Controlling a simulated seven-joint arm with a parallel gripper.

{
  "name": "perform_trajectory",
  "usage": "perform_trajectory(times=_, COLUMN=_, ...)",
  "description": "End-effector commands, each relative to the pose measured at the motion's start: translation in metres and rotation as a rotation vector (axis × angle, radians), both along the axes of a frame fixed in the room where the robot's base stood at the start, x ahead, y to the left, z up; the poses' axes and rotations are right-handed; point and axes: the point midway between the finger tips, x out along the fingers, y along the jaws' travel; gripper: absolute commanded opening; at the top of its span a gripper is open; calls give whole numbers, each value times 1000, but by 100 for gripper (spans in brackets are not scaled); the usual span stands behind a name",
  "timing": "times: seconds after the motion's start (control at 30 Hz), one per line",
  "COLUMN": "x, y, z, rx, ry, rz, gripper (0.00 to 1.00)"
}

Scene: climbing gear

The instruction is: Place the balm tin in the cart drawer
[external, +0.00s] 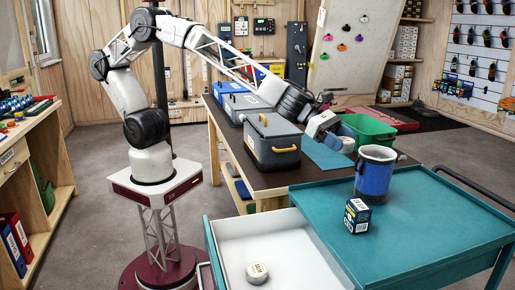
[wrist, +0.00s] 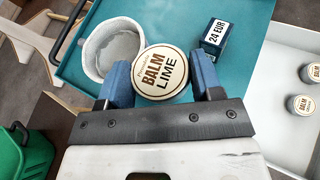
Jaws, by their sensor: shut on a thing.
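My gripper (external: 333,133) is shut on a round balm tin, held up in the air behind the blue cup. In the wrist view the tin (wrist: 160,72) sits between the two blue fingers, its "BALM LIME" lid facing the camera. The white cart drawer (external: 283,244) is pulled open at the cart's left side in the external view; it also shows at the right of the wrist view (wrist: 283,83). One pale tin (external: 257,271) lies in it in the external view. The wrist view shows two tins, upper (wrist: 311,73) and lower (wrist: 300,105).
The teal cart top (external: 430,215) carries a blue cup (external: 374,174) and a dark box with a price label (external: 357,216). A grey toolbox (external: 271,142) and a green bin (external: 369,131) stand behind. Much of the drawer floor is clear.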

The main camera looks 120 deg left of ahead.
Motion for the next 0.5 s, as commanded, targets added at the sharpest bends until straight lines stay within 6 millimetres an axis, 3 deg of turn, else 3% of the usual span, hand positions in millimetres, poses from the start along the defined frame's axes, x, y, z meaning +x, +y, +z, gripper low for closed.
perform_trajectory(times=0.27, x=-35, y=-46, z=-51, rx=6, ry=10, rz=-238, gripper=35)
perform_trajectory(times=0.5, x=-82, y=-86, z=-92, rx=7, ry=3, rz=-477, gripper=35)
